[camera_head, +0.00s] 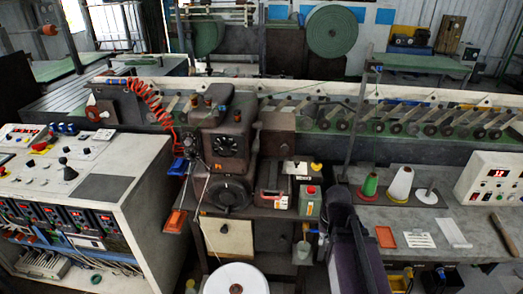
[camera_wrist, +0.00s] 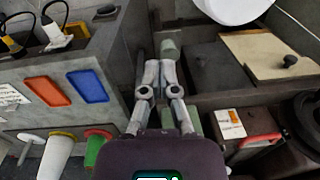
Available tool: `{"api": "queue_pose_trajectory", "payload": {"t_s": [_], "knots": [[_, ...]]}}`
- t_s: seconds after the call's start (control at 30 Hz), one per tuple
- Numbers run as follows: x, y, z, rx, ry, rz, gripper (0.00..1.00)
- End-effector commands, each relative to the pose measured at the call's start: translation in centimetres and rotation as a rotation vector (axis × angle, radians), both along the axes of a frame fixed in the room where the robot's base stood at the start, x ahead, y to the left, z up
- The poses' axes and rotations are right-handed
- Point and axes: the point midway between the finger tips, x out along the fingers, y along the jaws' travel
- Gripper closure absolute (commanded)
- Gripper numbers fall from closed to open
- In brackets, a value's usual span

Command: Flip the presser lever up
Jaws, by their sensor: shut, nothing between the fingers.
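The brown sewing machine head (camera_head: 228,135) stands on its stand in the middle of the head view. It has a dark round handwheel (camera_head: 229,193) at its front. A blue piece (camera_head: 179,166) and an orange piece (camera_head: 175,221) show at its left side. I cannot tell for sure which part is the presser lever. My gripper (camera_wrist: 159,68) is shut and empty in the wrist view, over the gap between the grey bench and the machine stand, apart from the machine head. In the head view my dark arm hides the gripper's fingers.
A grey cup (camera_head: 302,252) is below. Thread cones (camera_head: 400,184) stand on the right bench. A control console (camera_head: 75,185) is at left; a white disc (camera_head: 236,279) is in front.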

Motion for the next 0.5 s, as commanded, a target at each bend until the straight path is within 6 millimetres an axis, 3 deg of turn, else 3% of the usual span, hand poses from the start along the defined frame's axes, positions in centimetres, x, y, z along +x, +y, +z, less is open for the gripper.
{"api": "queue_pose_trajectory", "payload": {"t_s": [0.27, 0.5], "knots": [[6.4, 3.7, 3.3, 0.239, 0.021, -0.307, 1.0], [13.5, 7.6, 8.1, 0.536, 0.143, -0.679, 1.0]]}}
